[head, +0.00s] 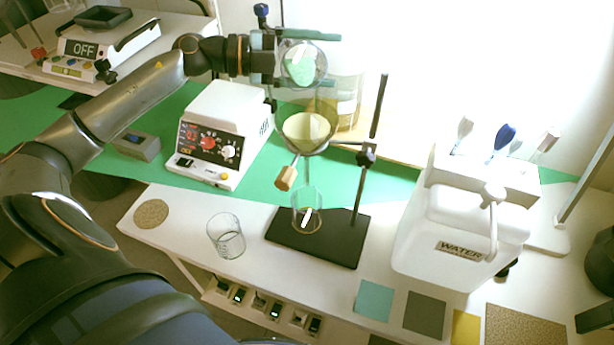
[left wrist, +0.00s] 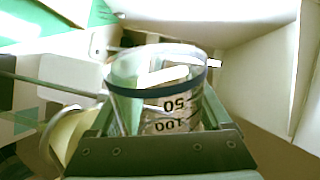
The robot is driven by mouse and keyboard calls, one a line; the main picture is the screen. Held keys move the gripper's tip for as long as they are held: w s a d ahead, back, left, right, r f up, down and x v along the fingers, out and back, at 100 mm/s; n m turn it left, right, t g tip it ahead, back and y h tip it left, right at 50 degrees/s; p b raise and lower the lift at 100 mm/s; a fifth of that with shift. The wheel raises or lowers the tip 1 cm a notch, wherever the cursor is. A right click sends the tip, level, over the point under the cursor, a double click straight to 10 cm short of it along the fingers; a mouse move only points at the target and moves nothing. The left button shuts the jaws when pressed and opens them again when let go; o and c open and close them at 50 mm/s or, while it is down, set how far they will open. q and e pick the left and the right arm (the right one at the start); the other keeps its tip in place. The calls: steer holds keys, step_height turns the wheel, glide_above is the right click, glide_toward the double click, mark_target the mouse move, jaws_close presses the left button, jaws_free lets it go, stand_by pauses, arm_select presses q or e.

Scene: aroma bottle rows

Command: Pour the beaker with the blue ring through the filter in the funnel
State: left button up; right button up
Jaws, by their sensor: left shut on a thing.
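My left gripper (head: 298,58) is shut on the beaker with the blue ring (head: 304,66), high above the funnel (head: 308,142). The beaker is clear glass with pale green contents. In the left wrist view the blue-ringed beaker (left wrist: 172,95) shows its ring near the rim, black marks and a white bar inside. Whether it is tilted is hard to tell. The funnel hangs on a stand and holds a pale yellow filter (head: 305,128); its rim shows at the left of the wrist view. A clear vessel (head: 307,218) stands below the funnel. My right gripper is not in view.
The stand's black base (head: 335,246) and dark rod (head: 375,115) are close by. An empty-looking beaker (head: 226,236) stands front left. A white hotplate (head: 222,130) is at left, a white WATER container (head: 455,235) at right. A brown clamp knob (head: 286,178) juts forward.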

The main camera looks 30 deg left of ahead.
arm_select(q)
steer(key=shift+s+d+r+m+p, duration=0.2)
steer(key=shift+r+m, duration=0.05)
steer(key=shift+r, duration=0.15)
steer(key=shift+s+d+r+m+p, duration=0.15)
steer(key=shift+r+m, duration=0.1)
steer(key=shift+r, duration=0.1)
stand_by(1.3)
steer(key=shift+s+d+f+m+t+b, duration=0.15)
steer(key=shift+f+m+t+b, duration=0.15)
steer(key=shift+m+b, duration=0.25)
stand_by(2.6)
steer(key=shift+s+d+r+m+y, duration=0.1)
steer(key=shift+s+r+m+y, duration=0.15)
steer(key=shift+m, duration=0.5)
stand_by(2.1)
